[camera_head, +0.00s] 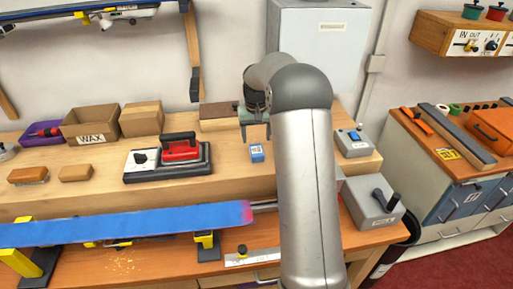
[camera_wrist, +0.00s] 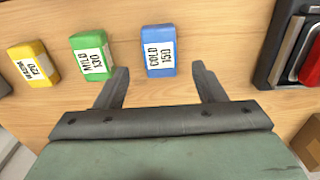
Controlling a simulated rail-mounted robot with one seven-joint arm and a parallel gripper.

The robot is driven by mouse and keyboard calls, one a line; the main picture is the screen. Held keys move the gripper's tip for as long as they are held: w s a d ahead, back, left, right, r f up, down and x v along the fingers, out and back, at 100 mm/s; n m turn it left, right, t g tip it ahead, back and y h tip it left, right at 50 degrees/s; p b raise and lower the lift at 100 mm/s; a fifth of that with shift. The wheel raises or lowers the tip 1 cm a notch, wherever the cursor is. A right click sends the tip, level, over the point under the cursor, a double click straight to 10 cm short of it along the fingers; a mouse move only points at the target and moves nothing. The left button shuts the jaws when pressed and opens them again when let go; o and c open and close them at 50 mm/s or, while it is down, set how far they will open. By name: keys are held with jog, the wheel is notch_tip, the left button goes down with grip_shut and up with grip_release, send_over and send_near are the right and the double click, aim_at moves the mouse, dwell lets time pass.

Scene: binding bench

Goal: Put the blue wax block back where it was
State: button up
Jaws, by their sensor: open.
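The blue wax block (camera_head: 257,153) lies on the raised wooden bench shelf, just right of the red iron. In the wrist view the blue block (camera_wrist: 159,50) has a white label reading COLD 150. My gripper (camera_head: 254,122) is above and behind it in the head view. In the wrist view my gripper (camera_wrist: 160,78) is open and empty. The block shows between and just beyond its fingertips, with no visible contact. A green block (camera_wrist: 92,54) and a yellow block (camera_wrist: 34,63) lie beside it in a row; my arm seems to hide them in the head view.
The red iron (camera_head: 180,147) rests on its dark-edged stand to the left. A WAX box (camera_head: 90,126) stands at the back left. A blue ski (camera_head: 120,225) lies clamped along the front. A grey switch box (camera_head: 353,142) is right of my arm.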

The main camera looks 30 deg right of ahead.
aim_at(256, 150)
jog(key=s+a+r+n, duration=0.1)
jog(key=s+a+r, duration=0.6)
jog(key=s+r, duration=0.15)
jog(key=s+a+f, duration=0.1)
jog(key=s+a, duration=0.2)
jog(key=s, duration=0.6)
jog(key=s+a+f+n, duration=0.1)
jog(key=s+a, duration=0.3)
jog(key=s, duration=0.5)
jog(key=s+a+f+n, duration=0.1)
jog(key=s+a+f, duration=0.2)
jog(key=s, duration=0.6)
jog(key=shift+a+t, duration=0.3)
jog(key=shift+f, duration=0.1)
